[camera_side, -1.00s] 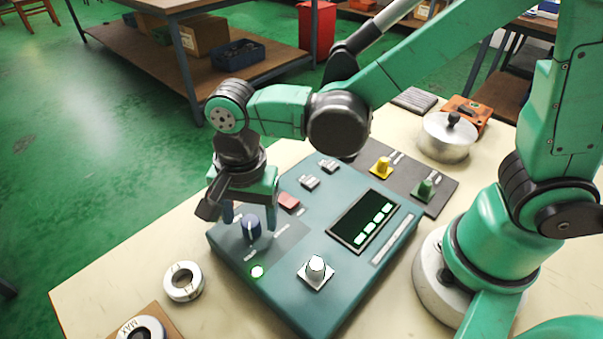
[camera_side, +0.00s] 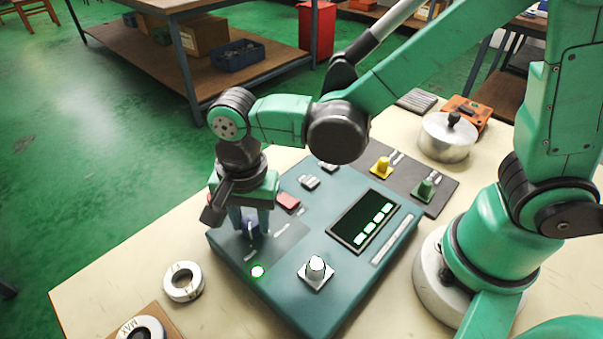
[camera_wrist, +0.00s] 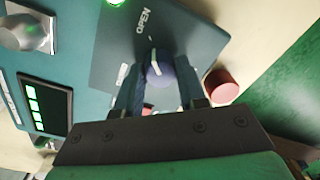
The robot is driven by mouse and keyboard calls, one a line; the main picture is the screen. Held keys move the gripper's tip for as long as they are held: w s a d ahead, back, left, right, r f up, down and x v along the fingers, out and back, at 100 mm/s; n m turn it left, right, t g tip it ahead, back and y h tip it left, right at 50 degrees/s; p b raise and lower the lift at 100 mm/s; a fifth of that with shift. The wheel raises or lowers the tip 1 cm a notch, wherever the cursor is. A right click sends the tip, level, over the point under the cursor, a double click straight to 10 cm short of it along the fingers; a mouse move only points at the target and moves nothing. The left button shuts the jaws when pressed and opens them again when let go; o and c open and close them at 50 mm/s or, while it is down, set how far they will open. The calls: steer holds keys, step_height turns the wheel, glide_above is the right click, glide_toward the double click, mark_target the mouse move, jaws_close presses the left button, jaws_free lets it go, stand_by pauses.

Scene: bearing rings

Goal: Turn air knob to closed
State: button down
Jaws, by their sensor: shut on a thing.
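The dark blue air knob (camera_side: 251,231) stands on the grey plate at the left of the teal control panel (camera_side: 318,296). In the wrist view the knob (camera_wrist: 160,70) shows a pale pointer line running roughly up the picture. The word OPEN is printed on the plate just above it, and another label sits to its left, too blurred to read. My gripper (camera_side: 249,224) points down over the knob. Its two fingers (camera_wrist: 158,82) are shut on the knob's sides, partly hiding it in the side view.
A green lamp (camera_side: 257,271) glows near the knob. A red button (camera_side: 288,201), a silver knob (camera_side: 316,268) and a screen (camera_side: 362,222) share the panel. A metal ring (camera_side: 183,281) lies left. A lidded pot (camera_side: 447,137) stands at back right.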

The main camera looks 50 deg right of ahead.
steer(key=n, duration=0.8)
steer(key=shift+n, duration=0.4)
steer(key=n, duration=0.4)
steer(key=shift+g, duration=0.3)
steer(key=shift+n, duration=2.5)
steer(key=c, duration=0.5)
jaws_free()
